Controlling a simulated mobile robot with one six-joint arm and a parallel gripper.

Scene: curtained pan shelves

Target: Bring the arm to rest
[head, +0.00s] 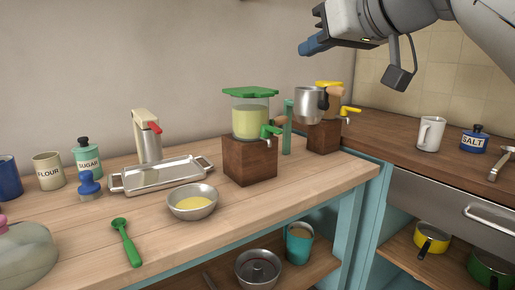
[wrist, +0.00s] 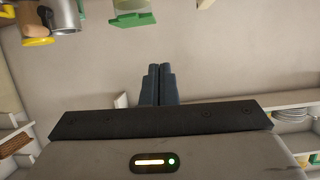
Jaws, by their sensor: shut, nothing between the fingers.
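My gripper (head: 314,45) is at the top of the head view, raised in the air above the counter and pointing left. Its blue fingers are together, with nothing between them. In the wrist view the two dark blue fingers (wrist: 158,84) lie side by side, shut and empty, with the plain wall behind them. My arm comes in from the upper right corner of the head view. The gripper touches nothing that I can see.
Below stand a green-lidded dispenser (head: 250,118) on a wooden block (head: 250,162), a metal pitcher (head: 308,104), a silver tray (head: 163,174) and a bowl (head: 192,203). A white mug (head: 430,133) and salt jar (head: 473,141) stand on the right counter. The air left of my gripper is clear.

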